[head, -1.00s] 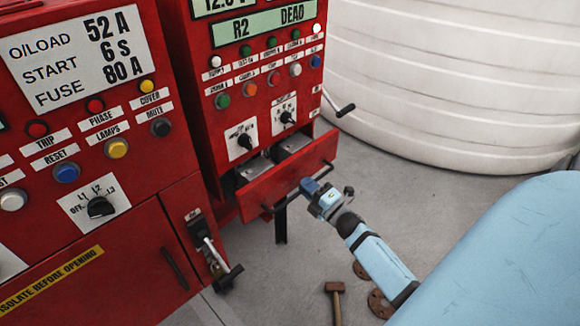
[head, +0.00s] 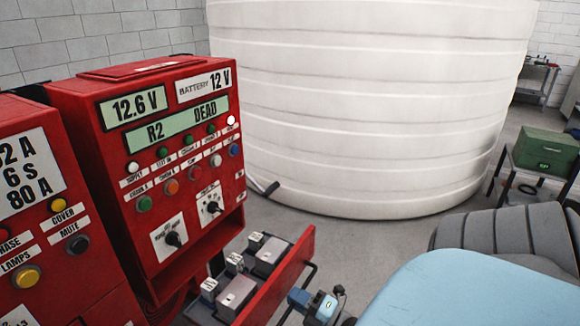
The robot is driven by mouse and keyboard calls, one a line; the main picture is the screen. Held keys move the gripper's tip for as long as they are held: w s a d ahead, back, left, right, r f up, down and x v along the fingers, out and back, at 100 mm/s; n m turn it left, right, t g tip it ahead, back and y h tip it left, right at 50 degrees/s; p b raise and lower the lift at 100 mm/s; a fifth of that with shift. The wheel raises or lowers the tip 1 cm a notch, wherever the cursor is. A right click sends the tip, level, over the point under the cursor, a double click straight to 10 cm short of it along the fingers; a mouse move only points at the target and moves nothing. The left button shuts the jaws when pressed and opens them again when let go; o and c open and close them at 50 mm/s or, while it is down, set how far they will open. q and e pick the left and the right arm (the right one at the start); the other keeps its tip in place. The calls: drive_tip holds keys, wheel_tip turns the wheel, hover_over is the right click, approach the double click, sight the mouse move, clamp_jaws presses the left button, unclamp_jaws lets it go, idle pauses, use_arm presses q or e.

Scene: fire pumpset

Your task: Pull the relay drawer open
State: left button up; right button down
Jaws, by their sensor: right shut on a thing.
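The red relay drawer (head: 282,282) stands well out of the lower part of the red battery cabinet (head: 85,90). Several grey and white relays (head: 236,296) show inside it. My right gripper (head: 298,298) is shut on the drawer's dark bar handle (head: 311,272), in front of the drawer front. The cabinet display reads "R2 DEAD" and 12.6 V. My left gripper is not in view.
Another red panel (head: 30,215) with buttons stands at the left. A large white ribbed tank (head: 370,110) rises behind. A green box (head: 545,150) sits on a stand at the right. Grey floor lies between.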

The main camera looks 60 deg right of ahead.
drive_tip(key=c, duration=1.2)
unclamp_jaws()
drive_tip(key=shift+s, duration=0.1)
drive_tip(key=b+v, duration=0.1)
drive_tip(key=v, duration=1.2)
drive_tip(key=shift+s+b, duration=0.3)
drive_tip(key=shift+w, duration=0.1)
